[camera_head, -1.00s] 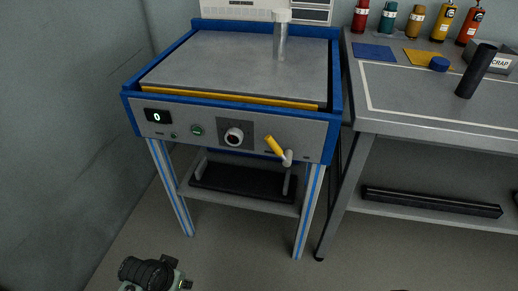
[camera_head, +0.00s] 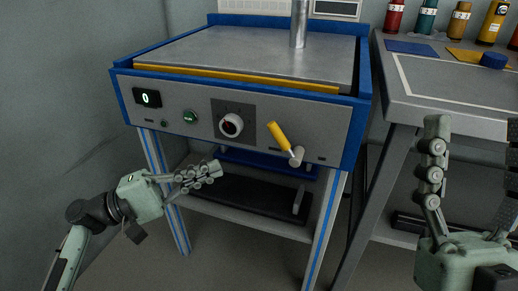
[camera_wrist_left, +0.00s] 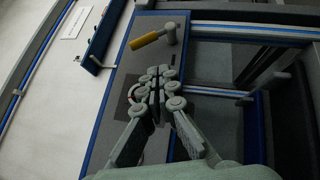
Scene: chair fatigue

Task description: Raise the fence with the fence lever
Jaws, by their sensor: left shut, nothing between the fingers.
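The fence lever (camera_head: 279,138) has a yellow handle that tilts up and left from a grey pivot on the right of the machine's front panel. It also shows in the left wrist view (camera_wrist_left: 149,39). A yellow strip (camera_head: 235,80) runs along the table's front edge; I cannot tell whether it is the fence. My left gripper (camera_head: 216,167) is shut and empty, below and left of the lever, in front of the machine and apart from it. It also shows in the left wrist view (camera_wrist_left: 160,72). My right gripper (camera_head: 476,128) is open at the right edge, its fingers apart.
The front panel carries a dial (camera_head: 231,125), a green button (camera_head: 190,117) and a display reading 0 (camera_head: 147,98). A metal post (camera_head: 299,25) stands on the table top. A grey bench (camera_head: 450,95) with bottles stands at right. Legs and a lower shelf (camera_head: 240,222) are below.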

